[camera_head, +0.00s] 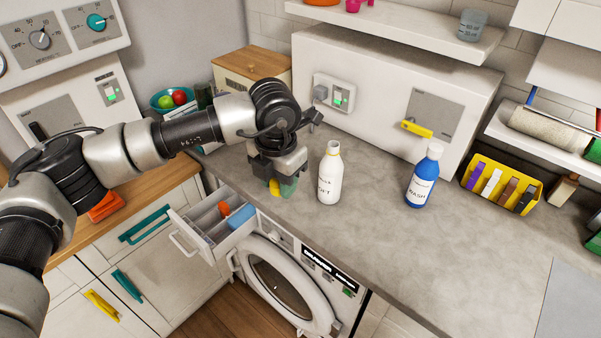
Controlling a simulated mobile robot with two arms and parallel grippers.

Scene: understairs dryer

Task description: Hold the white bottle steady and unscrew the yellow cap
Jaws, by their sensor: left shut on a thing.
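The white bottle (329,180) stands upright on the grey worktop, dark lettering on its front. Its narrow neck shows at the top with no yellow cap on it. My left gripper (281,185) points down to the left of the bottle, apart from it, near the worktop's front edge. It is shut on a small yellow piece (274,187), which looks like the yellow cap and is partly hidden by the fingers. A greenish patch shows beside the yellow piece; I cannot tell what it is. My right gripper is not in view.
A blue bottle (423,178) with a white top stands to the right, near a yellow caddy (500,185). Below the worktop, a drawer (212,228) is pulled out and the washer door (285,285) stands open. Worktop between the two bottles is clear.

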